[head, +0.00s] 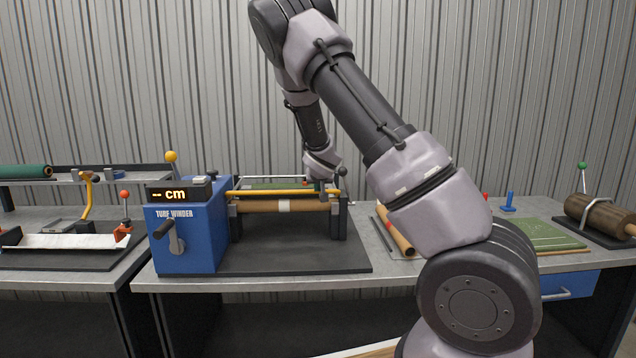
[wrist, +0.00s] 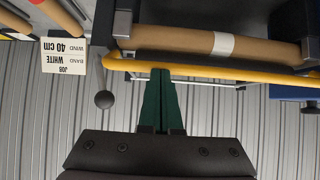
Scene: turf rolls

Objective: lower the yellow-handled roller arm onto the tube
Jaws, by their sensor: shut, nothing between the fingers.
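Contact is unclear. In the head view my wrist is behind the winder, the fingers mostly hidden.
A job card (wrist: 64,54) reads wind 40 cm, band white. The winder has a front crank (head: 170,236), a yellow-knobbed lever (head: 171,157) and a display (head: 176,194). A brown roll (head: 395,232) lies to its right. The grey base plate in front is clear.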

